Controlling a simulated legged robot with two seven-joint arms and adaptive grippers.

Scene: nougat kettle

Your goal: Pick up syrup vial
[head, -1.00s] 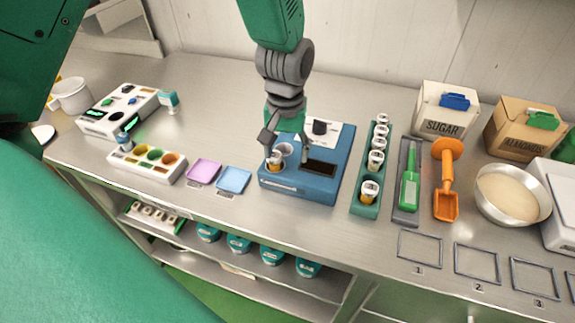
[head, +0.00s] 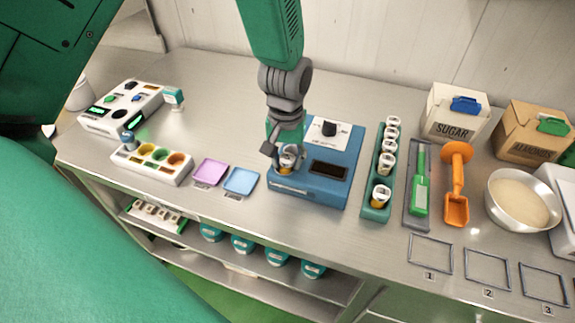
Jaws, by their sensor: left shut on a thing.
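A syrup vial (head: 285,168) with a pale cap and amber contents stands at the left side of the blue device (head: 330,190). My left gripper (head: 287,158) comes down from above and is shut on this vial, with its fingers at the cap. The fingers hide part of the vial, and I cannot tell whether it is clear of its seat. Several similar vials (head: 381,195) stand in a green rack (head: 370,212) to the right. My right gripper is not in view.
Purple (head: 209,172) and blue (head: 240,181) trays and a white block with coloured wells (head: 150,165) lie to the left. The back counter is clear.

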